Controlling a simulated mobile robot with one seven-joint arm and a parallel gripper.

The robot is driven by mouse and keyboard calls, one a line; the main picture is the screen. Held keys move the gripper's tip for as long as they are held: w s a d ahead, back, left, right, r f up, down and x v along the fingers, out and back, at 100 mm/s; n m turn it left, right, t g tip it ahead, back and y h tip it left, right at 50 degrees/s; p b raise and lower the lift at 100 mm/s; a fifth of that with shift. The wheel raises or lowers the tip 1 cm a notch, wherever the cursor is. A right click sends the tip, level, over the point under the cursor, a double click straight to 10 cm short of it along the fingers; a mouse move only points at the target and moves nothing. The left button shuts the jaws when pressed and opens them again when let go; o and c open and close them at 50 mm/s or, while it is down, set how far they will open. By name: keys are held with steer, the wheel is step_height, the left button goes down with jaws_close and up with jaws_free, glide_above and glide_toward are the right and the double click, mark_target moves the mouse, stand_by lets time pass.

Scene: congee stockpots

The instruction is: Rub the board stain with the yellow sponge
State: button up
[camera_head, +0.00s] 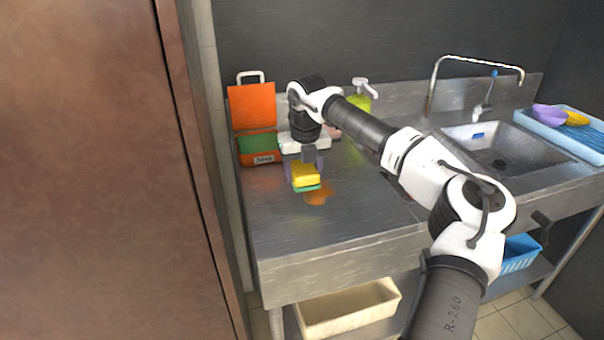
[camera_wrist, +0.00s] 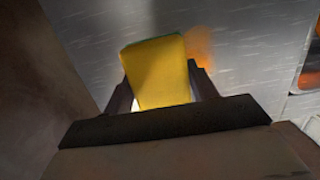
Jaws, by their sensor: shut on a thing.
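The yellow sponge (camera_head: 305,174) has a green underside and is held in my gripper (camera_head: 304,168), low over the metal counter. In the wrist view the sponge (camera_wrist: 157,72) stands out between the two dark fingers of my gripper (camera_wrist: 166,85). The orange-brown stain (camera_head: 317,196) lies on the counter surface just right of and in front of the sponge. In the wrist view the stain (camera_wrist: 201,45) shows partly behind the sponge. I cannot tell whether the sponge touches the counter.
A green bottle (camera_head: 361,101) stands at the back. The sink (camera_head: 500,146) and a blue tray (camera_head: 556,131) with purple and yellow items are to the right. The front counter (camera_head: 345,222) is clear.

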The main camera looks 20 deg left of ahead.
steer(key=shift+r+p, duration=1.15)
steer(key=shift+r, duration=0.9)
